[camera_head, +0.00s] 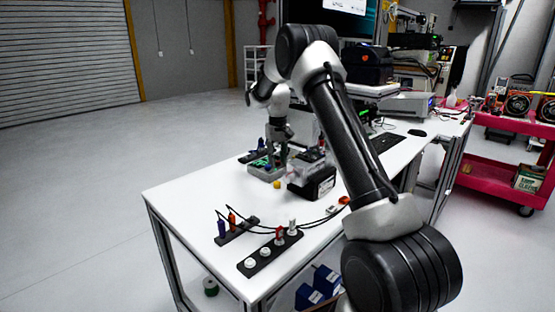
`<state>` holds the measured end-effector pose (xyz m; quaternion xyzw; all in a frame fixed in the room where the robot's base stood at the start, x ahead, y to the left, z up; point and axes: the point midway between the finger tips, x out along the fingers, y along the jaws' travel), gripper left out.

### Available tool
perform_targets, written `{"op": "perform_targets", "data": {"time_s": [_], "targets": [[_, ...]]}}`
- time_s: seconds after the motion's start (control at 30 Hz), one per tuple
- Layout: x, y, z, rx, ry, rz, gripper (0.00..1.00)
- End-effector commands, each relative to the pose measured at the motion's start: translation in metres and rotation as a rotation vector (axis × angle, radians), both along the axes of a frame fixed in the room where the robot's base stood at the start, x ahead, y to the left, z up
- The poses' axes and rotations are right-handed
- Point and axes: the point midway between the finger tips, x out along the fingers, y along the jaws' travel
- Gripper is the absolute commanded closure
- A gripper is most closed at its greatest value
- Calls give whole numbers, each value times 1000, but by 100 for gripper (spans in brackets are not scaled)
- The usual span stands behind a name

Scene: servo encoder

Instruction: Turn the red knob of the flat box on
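My gripper (279,157) points down over the far part of the white table, right at a small grey-green flat box (256,172). It hides part of that box's top, and I cannot make out a red knob on it or tell whether the fingers touch it. The gripper is too small and dark to show whether it is open or shut. Nearer the front, a flat black strip (262,259) carries white round parts and one upright piece with red (279,236). I cannot tell whether that piece is a knob.
A black boxy device (312,182) stands just right of the gripper, with a small yellow ball (277,184) beside it. A second black strip (237,232) holds blue and orange plugs with cables. An orange-red piece (344,200) lies right.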

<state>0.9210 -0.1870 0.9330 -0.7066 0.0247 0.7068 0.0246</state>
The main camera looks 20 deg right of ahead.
Motion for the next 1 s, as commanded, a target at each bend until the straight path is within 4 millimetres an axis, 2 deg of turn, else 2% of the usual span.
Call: {"op": "perform_targets", "data": {"time_s": [0.17,0.4,0.6,0.73,1.0], "targets": [[1,0,20,0,-4,0,69],[1,0,74,0,-5,0,69],[1,0,108,0,-3,0,69],[0,0,118,0,-2,0,69],[0,0,120,0,-1,0,69]]}}
